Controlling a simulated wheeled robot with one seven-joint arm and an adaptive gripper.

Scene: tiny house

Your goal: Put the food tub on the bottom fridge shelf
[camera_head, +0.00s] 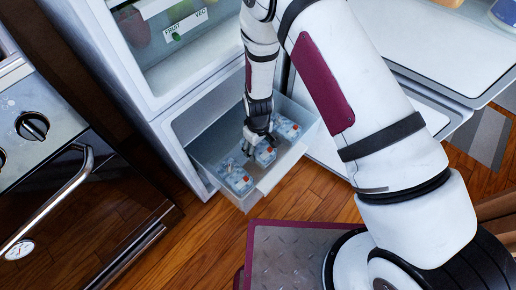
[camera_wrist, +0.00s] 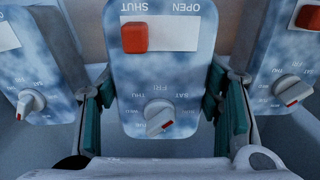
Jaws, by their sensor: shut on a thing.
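Three similar food tubs with cloudy blue-white lids, day dials and red sliders stand in a row in a pulled-out drawer (camera_head: 226,198) at the bottom of the fridge. My gripper (camera_head: 259,140) reaches down into the drawer, shut on the middle tub (camera_head: 265,155). In the wrist view its teal-padded fingers (camera_wrist: 160,105) are on both sides of the middle tub (camera_wrist: 125,85). That tub's red slider is at the SHUT side. The left tub (camera_head: 236,178) and right tub (camera_head: 287,127) stand close beside it. I cannot tell whether the held tub is lifted.
The open fridge (camera_head: 160,75) has a shelf area above the drawer, with a FRUIT/VEG label (camera_head: 184,25) and produce behind it. Its open door (camera_head: 445,50) lies right of my arm. An oven (camera_head: 75,190) stands at left. Wooden floor (camera_head: 195,235) is clear before the drawer.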

